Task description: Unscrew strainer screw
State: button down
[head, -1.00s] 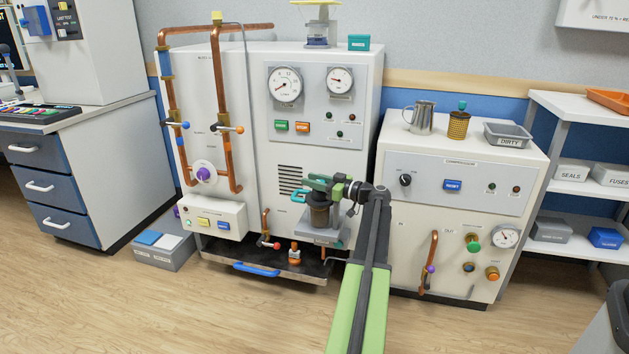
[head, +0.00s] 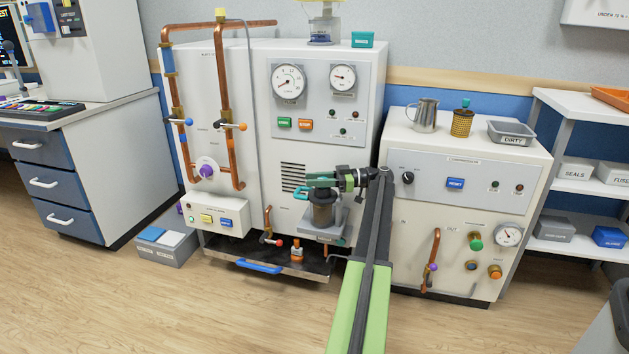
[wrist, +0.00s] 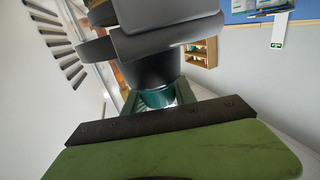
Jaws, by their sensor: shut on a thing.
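The strainer (head: 323,213) is a dark cylinder on a grey bracket at the front of the white cabinet, in the middle of the head view. A teal piece, apparently the strainer screw (head: 300,193), shows at the strainer's upper left beside my gripper (head: 308,184). My green gripper lies level across the strainer's top and is shut on this piece. In the wrist view a teal round part (wrist: 156,98) sits between the green jaws, against a dark grey cylinder (wrist: 150,65). The jaws hide much of the contact.
A black drip tray (head: 270,260) with a blue handle lies below the strainer. Copper pipes (head: 230,130) stand to the left. The compressor cabinet (head: 450,200) stands to the right, with a jug, a yellow mesh basket (head: 462,122) and a grey DIRTY tray (head: 510,138) on top.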

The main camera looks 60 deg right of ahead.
dwell(0.3)
jog(key=c, duration=1)
grip_release()
jog(key=shift+r, duration=0.1)
